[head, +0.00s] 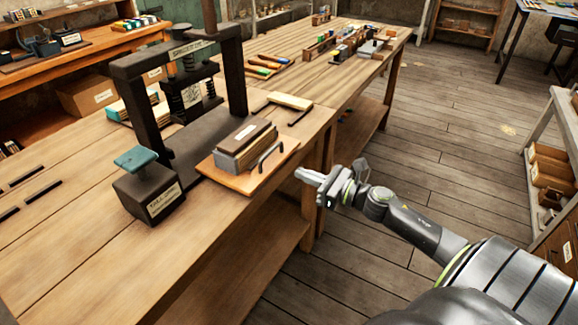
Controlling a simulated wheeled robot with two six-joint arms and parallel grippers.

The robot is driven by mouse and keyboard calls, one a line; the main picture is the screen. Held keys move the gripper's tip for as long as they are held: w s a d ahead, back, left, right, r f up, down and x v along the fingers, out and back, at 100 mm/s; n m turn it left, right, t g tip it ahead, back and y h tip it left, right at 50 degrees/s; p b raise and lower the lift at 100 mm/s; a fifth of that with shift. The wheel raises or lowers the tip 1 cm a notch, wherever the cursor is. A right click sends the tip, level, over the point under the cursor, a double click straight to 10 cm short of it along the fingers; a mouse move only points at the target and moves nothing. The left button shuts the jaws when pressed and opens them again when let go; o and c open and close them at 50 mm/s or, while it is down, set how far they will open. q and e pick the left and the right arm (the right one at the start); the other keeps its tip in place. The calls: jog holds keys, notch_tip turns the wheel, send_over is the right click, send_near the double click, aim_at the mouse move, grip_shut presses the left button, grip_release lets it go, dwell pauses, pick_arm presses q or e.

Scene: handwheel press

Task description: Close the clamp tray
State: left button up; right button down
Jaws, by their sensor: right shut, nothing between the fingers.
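The clamp tray (226,180) is an orange wooden board on the workbench, sticking out from under the dark press frame (237,80) toward the bench's near right edge. A stacked brown and grey block (245,143) with a white label lies on it. A dark curved handle (270,157) stands at the tray's right end. My right gripper (309,177) is shut and empty, just right of the tray and handle, apart from them, near the bench edge. My left gripper is not in view.
A dark labelled box with a teal top (134,158) stands left of the tray. A pale-topped piece with a dark handle (290,101) lies behind the tray. Coloured tools and small boxes sit farther back on the bench. The wooden floor (440,130) at right is mostly clear.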

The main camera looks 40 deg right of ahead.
aim_at(279, 165)
jog(key=p+x, duration=0.2)
jog(key=x, duration=0.3)
jog(key=shift+w, duration=0.1)
jog(key=shift+w+a, duration=0.1)
jog(key=x, duration=0.4)
jog(key=shift+w+a+p, duration=0.1)
jog(key=shift+w+p, duration=0.1)
jog(key=shift+p, duration=0.1)
jog(key=shift+s, duration=0.1)
